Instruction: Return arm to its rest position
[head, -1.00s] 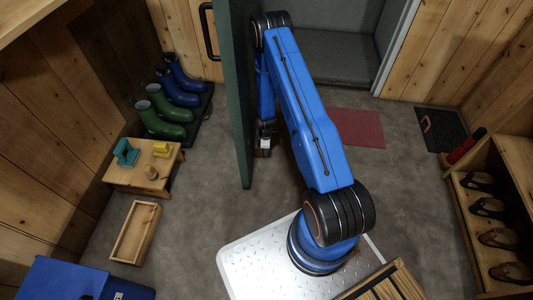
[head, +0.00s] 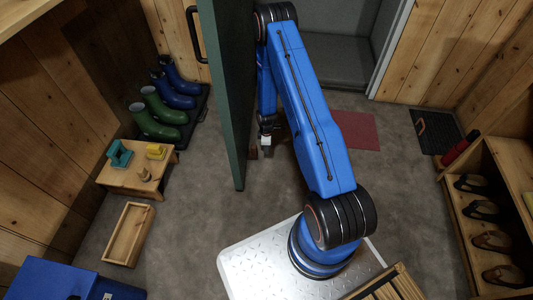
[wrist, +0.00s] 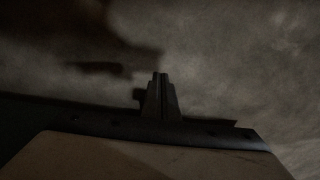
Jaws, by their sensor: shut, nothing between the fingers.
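My blue arm reaches forward from my metal base plate (head: 262,258) and hangs down at its far end. My gripper (head: 265,153) shows partly in the head view, low beside the green door panel (head: 222,95), just right of its edge. In the wrist view the two dark fingers of my gripper (wrist: 160,76) are together, with nothing held between them. Behind them is dim grey floor (wrist: 230,65).
At left are boots on a black tray (head: 197,122), a low wooden table (head: 122,180) with small things on it, an open wooden box (head: 129,234) and a blue bin (head: 50,280). A shoe shelf (head: 480,163) stands right. Floor (head: 408,190) between is clear.

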